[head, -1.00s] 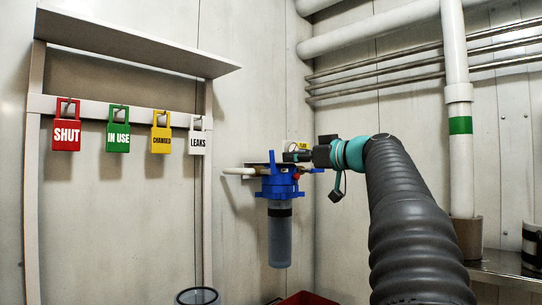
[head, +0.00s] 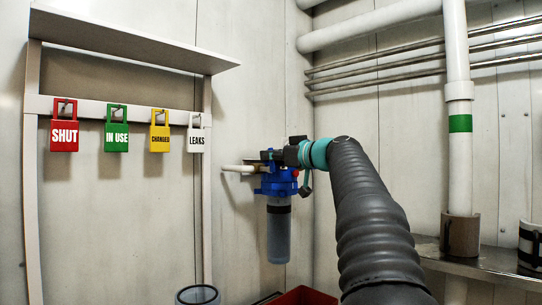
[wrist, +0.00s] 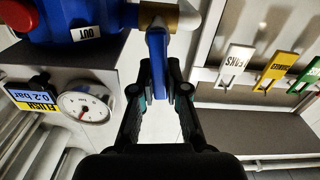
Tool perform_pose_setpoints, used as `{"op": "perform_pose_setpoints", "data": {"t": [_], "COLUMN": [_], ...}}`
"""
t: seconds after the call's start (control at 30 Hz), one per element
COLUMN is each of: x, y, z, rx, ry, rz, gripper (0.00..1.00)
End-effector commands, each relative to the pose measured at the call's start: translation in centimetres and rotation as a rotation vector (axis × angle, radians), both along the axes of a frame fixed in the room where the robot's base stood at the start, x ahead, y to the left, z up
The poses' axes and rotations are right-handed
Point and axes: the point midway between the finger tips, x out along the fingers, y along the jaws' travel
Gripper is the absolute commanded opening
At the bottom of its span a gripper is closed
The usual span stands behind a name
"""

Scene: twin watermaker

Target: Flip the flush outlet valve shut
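The blue valve lever (wrist: 157,62) shows in the wrist view beside a brass fitting (wrist: 160,16) and white pipe, on the side of the blue housing marked OUT. My gripper (wrist: 160,92) has its fingers on both sides of the lever's free end. The fingers are partly apart, with narrow gaps seeming to show beside the lever; firm contact cannot be made out. In the head view my gripper (head: 268,155) is at the top of the blue filter housing (head: 279,183) and hides the lever there.
A pressure gauge (wrist: 84,107) and a yellow-blue FLUSH display (wrist: 35,100) sit near the housing. Hanging tags include the red SHUT tag (head: 64,133) and white LEAKS tag (head: 196,137). A white pipe (head: 239,169) runs left. A red bin (head: 304,297) stands below.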

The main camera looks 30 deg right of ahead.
Motion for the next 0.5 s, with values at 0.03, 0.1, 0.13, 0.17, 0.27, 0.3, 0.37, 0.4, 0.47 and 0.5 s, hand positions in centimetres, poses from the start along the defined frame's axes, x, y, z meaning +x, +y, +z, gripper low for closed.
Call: {"op": "perform_pose_setpoints", "data": {"t": [0.03,0.1,0.13,0.17,0.27,0.3,0.37,0.4,0.47,0.5], "x": [-0.02,-0.02,-0.02,-0.02,0.03,0.07,0.10,0.11,0.14,0.15], "y": [0.02,0.01,0.01,0.01,-0.10,-0.19,-0.32,-0.39,-0.48,-0.53], "z": [0.00,-0.01,-0.01,-0.01,-0.11,-0.15,-0.15,-0.10,-0.05,-0.05], "rx": [0.000,0.000,0.000,0.001,0.021,0.039,0.069,0.089,0.114,0.127], "ry": [0.000,0.000,0.000,0.000,0.009,0.015,0.026,0.033,0.043,0.047], "rz": [0.001,0.001,0.001,0.001,0.001,0.001,0.001,0.001,0.001,0.001], "gripper": [0.00,0.00,0.00,0.00,0.00,0.00,0.00,0.00,0.00,0.00]}}
